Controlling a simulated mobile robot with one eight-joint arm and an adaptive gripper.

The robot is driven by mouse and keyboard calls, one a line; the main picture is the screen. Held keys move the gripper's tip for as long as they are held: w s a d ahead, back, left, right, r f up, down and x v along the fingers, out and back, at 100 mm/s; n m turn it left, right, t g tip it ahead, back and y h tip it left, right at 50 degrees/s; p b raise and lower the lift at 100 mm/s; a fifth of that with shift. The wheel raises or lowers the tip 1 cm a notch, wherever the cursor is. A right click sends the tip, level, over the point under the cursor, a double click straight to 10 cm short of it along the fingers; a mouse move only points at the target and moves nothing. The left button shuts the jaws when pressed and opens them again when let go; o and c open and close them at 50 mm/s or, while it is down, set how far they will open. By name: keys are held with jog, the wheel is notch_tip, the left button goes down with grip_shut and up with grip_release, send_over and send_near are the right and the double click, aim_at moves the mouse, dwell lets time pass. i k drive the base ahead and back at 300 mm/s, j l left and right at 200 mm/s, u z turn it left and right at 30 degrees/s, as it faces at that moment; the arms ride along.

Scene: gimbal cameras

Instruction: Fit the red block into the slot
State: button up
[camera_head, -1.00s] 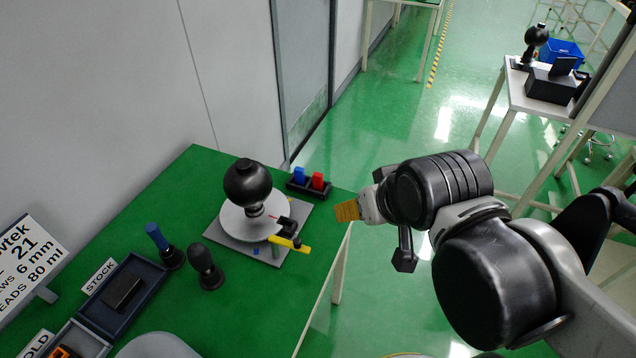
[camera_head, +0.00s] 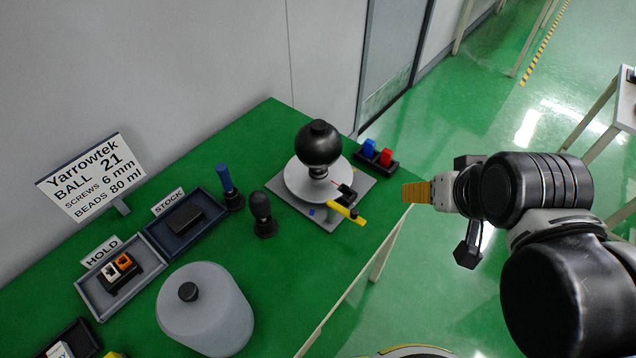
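I cannot tell which opening is the slot; a black stand (camera_head: 186,216) with an empty-looking top lies in the STOCK tray. My gripper (camera_head: 408,193) is at the table's right corner, to the right of and nearer than the holder, pointing left. Its yellow ribbed pad shows side-on and hides any gap between the fingers. Nothing is seen held in it.
A black ball on a white disc (camera_head: 296,189) sits on a grey plate, with a yellow-handled part (camera_head: 347,213) at its front. A black knob (camera_head: 263,214), blue-handled tool (camera_head: 226,182), grey lidded pot (camera_head: 206,318) and HOLD tray (camera_head: 92,300) stand further left. The front right tabletop is clear.

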aim_at(325, 217)
jog(key=i+l+z, duration=0.5)
jog(key=i, duration=0.25)
